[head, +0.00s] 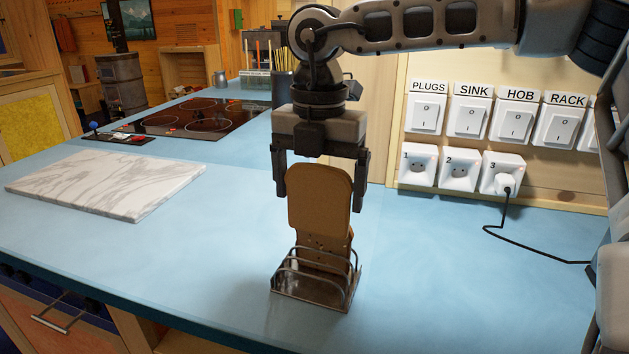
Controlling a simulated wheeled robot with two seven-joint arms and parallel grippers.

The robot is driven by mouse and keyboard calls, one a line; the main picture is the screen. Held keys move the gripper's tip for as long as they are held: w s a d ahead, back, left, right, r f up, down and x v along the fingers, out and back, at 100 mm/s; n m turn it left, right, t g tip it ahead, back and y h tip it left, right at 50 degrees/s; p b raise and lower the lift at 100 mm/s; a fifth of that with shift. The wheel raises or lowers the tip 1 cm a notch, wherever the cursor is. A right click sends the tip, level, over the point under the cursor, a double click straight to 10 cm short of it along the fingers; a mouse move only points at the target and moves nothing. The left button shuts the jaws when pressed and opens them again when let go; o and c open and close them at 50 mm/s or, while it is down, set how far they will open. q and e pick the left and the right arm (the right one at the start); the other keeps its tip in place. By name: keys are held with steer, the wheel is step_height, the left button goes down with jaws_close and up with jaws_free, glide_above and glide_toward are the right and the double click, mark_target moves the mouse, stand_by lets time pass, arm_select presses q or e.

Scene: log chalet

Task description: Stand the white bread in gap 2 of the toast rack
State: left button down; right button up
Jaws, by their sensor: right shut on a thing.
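A tan-brown bread slice (319,198) is upright between the fingers of my right gripper (320,200), which is shut on it from both sides. The slice is over the wire toast rack (316,301), and its lower part shows behind the rack's front hoops. A brown piece with small dark holes (328,252) shows low among the hoops; I cannot tell whether it is a separate slice. From this angle I cannot tell which gap the held slice lines up with, or whether it touches the base. My left gripper is not in view.
The rack stands near the front edge of the blue counter (180,262). A marble board (108,184) lies at left, with a black hob (196,117) behind. At right are labelled switches, sockets and a plugged-in black cord (492,225). The counter around the rack is clear.

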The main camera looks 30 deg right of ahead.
mark_target(318, 231)
arm_select(q)
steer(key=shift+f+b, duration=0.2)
steer(key=shift+b, duration=0.1)
arm_select(e)
steer(key=shift+w+f, duration=0.1)
step_height(318, 231, down, 3)
steer(key=b, duration=0.3)
steer(key=shift+f+b, duration=1.15)
steer(key=shift+f, duration=0.05)
steer(key=shift+f+b, duration=0.55)
steer(key=shift+f, duration=0.1)
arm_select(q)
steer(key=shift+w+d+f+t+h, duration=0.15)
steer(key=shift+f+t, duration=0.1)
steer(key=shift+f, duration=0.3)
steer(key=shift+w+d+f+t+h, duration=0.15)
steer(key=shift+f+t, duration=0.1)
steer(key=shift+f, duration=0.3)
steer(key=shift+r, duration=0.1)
arm_select(e)
steer(key=o, duration=0.4)
